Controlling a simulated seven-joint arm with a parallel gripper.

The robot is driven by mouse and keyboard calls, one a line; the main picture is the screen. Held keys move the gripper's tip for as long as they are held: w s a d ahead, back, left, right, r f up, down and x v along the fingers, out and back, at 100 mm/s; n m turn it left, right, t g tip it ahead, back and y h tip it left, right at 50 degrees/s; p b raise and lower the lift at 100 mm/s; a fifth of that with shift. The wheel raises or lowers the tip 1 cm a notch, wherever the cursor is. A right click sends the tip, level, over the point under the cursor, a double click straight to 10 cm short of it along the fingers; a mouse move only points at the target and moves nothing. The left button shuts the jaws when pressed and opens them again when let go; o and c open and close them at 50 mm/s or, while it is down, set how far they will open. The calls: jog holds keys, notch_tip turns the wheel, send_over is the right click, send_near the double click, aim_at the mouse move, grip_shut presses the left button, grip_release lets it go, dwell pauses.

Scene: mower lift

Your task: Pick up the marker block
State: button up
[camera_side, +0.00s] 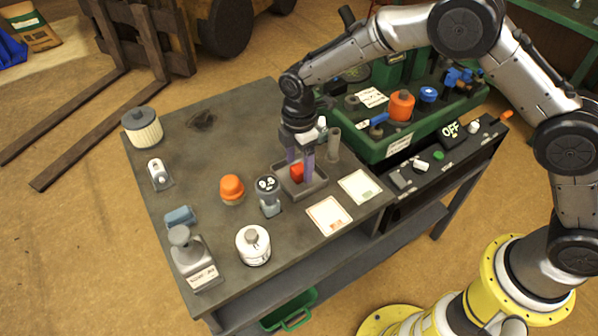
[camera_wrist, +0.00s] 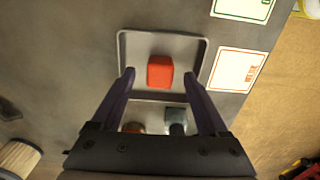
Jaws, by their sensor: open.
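The marker block looks to be the red block (camera_side: 297,172) in a shallow grey tray (camera_side: 318,186) on the dark workbench. In the wrist view my gripper (camera_wrist: 160,76) is open, with a gap between each finger and the block. I cannot tell how high the fingertips are above the tray floor.
Two printed cards (camera_side: 329,215) lie in front. A green toolbox (camera_side: 400,145) is close behind on the right.

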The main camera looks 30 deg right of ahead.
notch_tip(320, 180, down, 2)
jog(key=shift+f, duration=0.1)
grip_shut()
dwell(0.5)
